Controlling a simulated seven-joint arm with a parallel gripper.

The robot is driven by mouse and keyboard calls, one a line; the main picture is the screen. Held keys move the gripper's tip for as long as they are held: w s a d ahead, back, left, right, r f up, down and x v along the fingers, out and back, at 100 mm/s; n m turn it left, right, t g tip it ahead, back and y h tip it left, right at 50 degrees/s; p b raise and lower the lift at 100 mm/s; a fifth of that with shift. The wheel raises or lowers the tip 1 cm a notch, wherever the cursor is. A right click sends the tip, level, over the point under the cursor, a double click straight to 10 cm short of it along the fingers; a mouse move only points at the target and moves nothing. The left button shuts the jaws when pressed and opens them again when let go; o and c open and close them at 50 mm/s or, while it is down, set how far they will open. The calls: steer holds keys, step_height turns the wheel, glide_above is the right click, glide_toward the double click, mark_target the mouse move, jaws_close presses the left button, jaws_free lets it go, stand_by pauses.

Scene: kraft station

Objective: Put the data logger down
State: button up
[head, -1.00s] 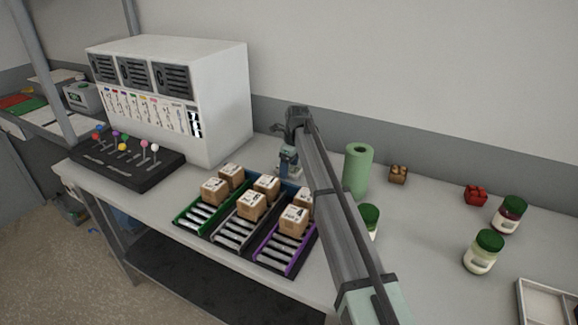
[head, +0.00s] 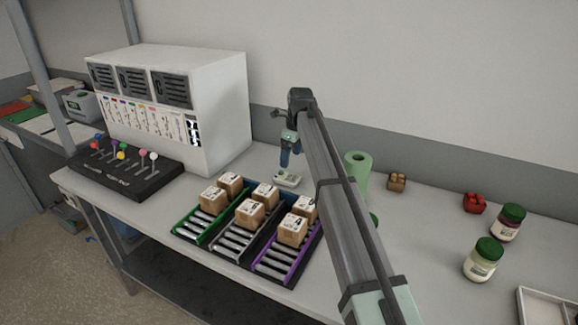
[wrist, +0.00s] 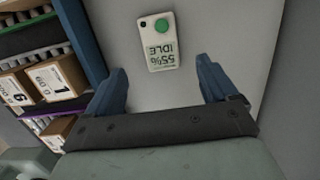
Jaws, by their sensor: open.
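The data logger (head: 287,178) is a small pale box with a green round button and a dark-text display. It lies on the table behind the roller lanes, near the white cabinet. In the wrist view the data logger (wrist: 160,42) lies flat, its display reading "55% IDLE" upside down. My gripper (head: 290,160) is above it in the head view. In the wrist view my gripper (wrist: 162,85) has its two blue fingers spread wide, with nothing between them. The logger is beyond the fingertips and apart from them.
Roller lanes (head: 229,236) holding several cardboard boxes stand just in front of the logger. The white cabinet (head: 215,125) is to the left, with a lever panel (head: 128,178) before it. A green roll (head: 357,168) and jars (head: 484,260) stand to the right.

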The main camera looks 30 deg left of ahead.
steer(key=shift+d+r, duration=0.15)
steer(key=shift+r, duration=0.7)
steer(key=shift+d+r, duration=0.1)
steer(key=shift+r, duration=0.7)
steer(key=shift+o, duration=0.3)
stand_by(0.5)
steer(key=shift+o, duration=0.7)
steer(key=shift+r, duration=0.1)
